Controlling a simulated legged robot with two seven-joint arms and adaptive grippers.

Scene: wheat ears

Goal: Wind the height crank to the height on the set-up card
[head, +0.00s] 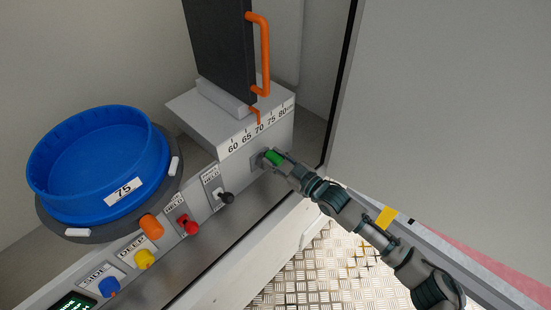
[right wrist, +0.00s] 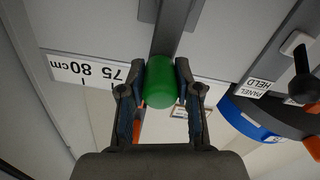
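The height crank's green knob (head: 273,157) sticks out of the grey housing below the height scale (head: 259,129). In the right wrist view the green knob (right wrist: 161,82) sits between the fingers of my right gripper (right wrist: 160,72), which look closed against both its sides. In the head view my right gripper (head: 279,161) reaches it from the lower right. The scale reads 60 to 80 cm, and an orange pointer (head: 257,115) stands at about 70. A white label (head: 124,191) on the blue tub reads 75. I see no separate set-up card. My left gripper is out of view.
The blue tub (head: 72,150) sits at the left. The panel carries a black lever (head: 225,197), a red knob (head: 191,227), an orange knob (head: 151,226), a yellow knob (head: 144,259) and a blue knob (head: 109,287). A dark panel with an orange handle (head: 265,55) rises above the scale.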

